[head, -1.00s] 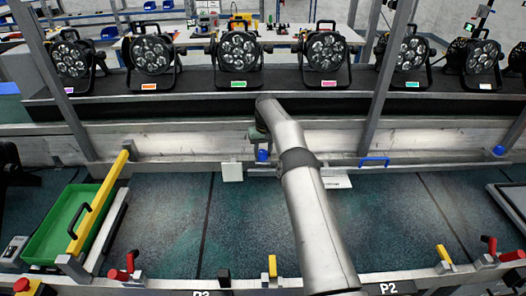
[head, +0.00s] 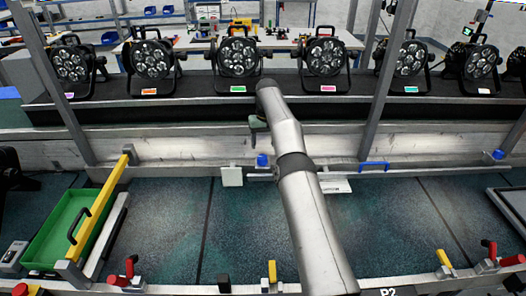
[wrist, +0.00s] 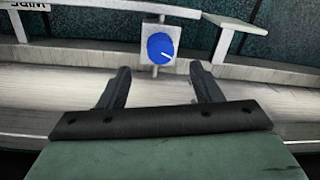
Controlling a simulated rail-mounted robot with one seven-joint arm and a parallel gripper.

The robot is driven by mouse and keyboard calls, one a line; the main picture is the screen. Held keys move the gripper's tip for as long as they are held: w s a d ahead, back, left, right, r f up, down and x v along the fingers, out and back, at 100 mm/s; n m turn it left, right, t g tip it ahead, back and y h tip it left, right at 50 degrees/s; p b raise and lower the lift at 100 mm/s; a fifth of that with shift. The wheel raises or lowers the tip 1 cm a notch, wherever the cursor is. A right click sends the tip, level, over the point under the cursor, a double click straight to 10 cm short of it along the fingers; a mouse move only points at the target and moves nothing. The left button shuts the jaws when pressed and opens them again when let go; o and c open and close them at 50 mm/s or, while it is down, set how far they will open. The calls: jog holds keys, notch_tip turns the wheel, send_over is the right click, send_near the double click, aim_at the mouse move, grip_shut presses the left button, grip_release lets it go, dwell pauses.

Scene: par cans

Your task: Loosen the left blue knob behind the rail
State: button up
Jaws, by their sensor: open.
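The left blue knob (head: 262,160) sits at the rail behind the dark panels, near the middle of the head view. In the wrist view the knob (wrist: 161,47) is a round blue face with a short white mark, on a small light plate. My gripper (wrist: 161,68) is open, with one dark finger either side of the knob's line. The knob shows beyond the fingertips, in the gap between them; nothing is held. In the head view only my gripper's green body shows above the knob; its fingers are hidden. A second blue knob (head: 498,154) is far right.
A light rail (head: 415,167) runs beside the knob, with a blue handle (head: 374,165) to its right. A white plate (head: 232,176) hangs left of the knob. Several par cans (head: 238,58) stand on the shelf behind. A green tray (head: 62,228) lies at left.

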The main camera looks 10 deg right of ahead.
notch_tip(320, 180, up, 5)
jog(key=p, duration=0.4)
jog(key=shift+d, duration=0.1)
notch_tip(320, 180, up, 11)
send_over(264, 156)
jog(key=s+a, duration=0.3)
jog(key=s, duration=0.3)
jog(key=s+r, duration=0.6)
jog(key=s, duration=0.5)
jog(key=s+f, duration=0.2)
jog(key=s, duration=0.9)
jog(key=s+d+f+b, duration=0.1)
jog(key=s+f, duration=0.2)
jog(key=s, duration=0.9)
jog(key=s+d+f+m+t, duration=0.1)
jog(key=s+f, duration=0.1)
jog(key=s, duration=1)
jog(key=shift+f+h+b, duration=0.3)
